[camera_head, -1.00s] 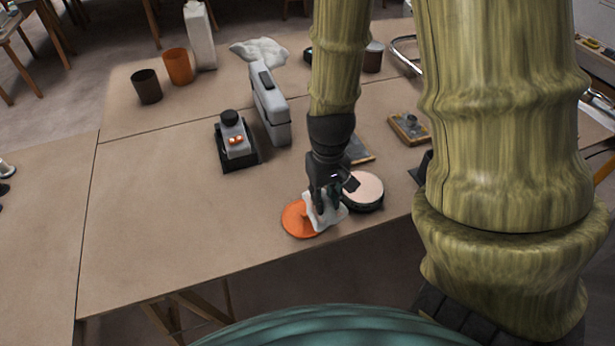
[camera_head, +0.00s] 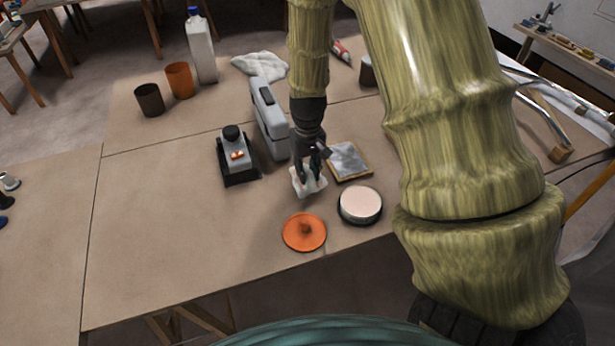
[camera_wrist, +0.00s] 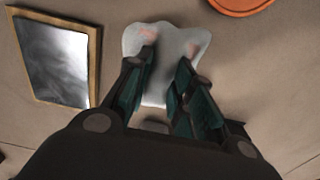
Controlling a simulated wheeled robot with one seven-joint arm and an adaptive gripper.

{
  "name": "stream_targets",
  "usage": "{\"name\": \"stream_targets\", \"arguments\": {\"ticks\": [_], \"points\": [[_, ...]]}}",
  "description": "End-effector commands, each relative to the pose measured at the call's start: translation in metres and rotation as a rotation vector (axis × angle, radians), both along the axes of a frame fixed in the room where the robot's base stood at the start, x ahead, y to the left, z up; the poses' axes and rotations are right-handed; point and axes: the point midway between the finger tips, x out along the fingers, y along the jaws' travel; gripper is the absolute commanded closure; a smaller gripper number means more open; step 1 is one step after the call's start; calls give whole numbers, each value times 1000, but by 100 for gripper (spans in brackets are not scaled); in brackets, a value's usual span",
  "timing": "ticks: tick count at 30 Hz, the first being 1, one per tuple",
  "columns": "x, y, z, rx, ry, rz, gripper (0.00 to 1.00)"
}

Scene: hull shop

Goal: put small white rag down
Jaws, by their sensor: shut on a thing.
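The small white rag (camera_head: 309,186) is in my gripper (camera_head: 309,172), which is shut on it. In the wrist view the rag (camera_wrist: 165,50) spreads out beyond the fingertips (camera_wrist: 165,68) and shows faint pinkish patches. The rag is over the brown table, between the grey case and the orange disc. I cannot tell whether its lower edge touches the tabletop. Part of the rag is hidden by the fingers.
An orange disc (camera_head: 304,232) and a round pale-topped tin (camera_head: 360,204) lie in front. A framed plate (camera_head: 349,160) is right of my gripper. A grey case (camera_head: 269,120) and a black-and-grey device (camera_head: 236,155) stand left. The table's left front (camera_head: 170,235) is clear.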

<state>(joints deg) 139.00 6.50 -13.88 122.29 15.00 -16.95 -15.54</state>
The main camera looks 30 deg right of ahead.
Motion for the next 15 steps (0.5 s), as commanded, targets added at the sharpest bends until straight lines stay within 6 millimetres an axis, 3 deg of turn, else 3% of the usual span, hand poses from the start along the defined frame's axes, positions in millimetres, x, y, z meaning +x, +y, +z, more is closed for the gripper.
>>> {"name": "stream_targets", "arguments": {"ticks": [15], "points": [[0,0,-35,0,1,0,100]]}}
